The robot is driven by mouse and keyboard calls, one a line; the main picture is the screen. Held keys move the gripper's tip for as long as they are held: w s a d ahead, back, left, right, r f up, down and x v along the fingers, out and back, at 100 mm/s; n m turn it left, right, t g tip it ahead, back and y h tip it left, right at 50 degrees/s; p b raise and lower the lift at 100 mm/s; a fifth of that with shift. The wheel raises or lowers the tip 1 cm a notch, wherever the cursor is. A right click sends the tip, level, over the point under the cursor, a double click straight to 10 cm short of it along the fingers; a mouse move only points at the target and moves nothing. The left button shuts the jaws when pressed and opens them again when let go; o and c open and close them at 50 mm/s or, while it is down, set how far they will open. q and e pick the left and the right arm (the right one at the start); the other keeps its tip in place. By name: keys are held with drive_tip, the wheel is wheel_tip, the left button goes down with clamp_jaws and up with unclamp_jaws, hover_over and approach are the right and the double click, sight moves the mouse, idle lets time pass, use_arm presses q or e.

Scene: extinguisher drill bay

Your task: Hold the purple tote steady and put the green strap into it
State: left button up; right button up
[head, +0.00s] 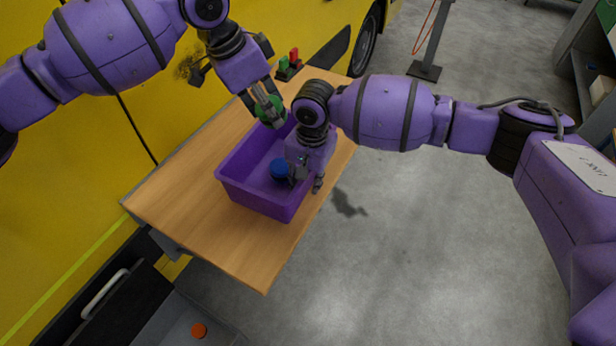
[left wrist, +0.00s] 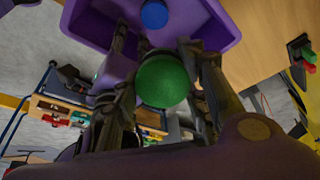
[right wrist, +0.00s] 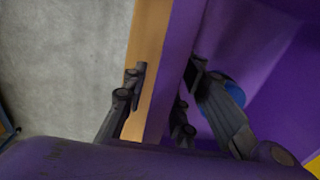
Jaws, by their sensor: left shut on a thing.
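The purple tote (head: 234,190) stands upright on a wooden table in the head view. My left gripper (head: 269,119) is shut on the green strap (head: 264,106), a round roll, and holds it over the far end of the tote. The strap also shows large between the left fingers in the left wrist view (left wrist: 163,80). My right gripper (head: 305,182) is at the tote's right wall. In the right wrist view its fingers (right wrist: 165,75) are apart, one on each side of the wall (right wrist: 176,60), with a gap on the outer side.
A blue roll (head: 279,169) lies inside the tote. A small stand with a green and a red piece (head: 289,66) is at the far end of the table (head: 190,205). A yellow vehicle (head: 60,190) borders the table on the left. Open grey floor (head: 420,240) lies to the right.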

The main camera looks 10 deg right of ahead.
clamp_jaws()
use_arm(q)
drive_tip(key=shift+f, duration=0.55)
drive_tip(key=o, duration=1.4)
drive_tip(key=shift+f, duration=0.1)
drive_tip(key=v, duration=1.2)
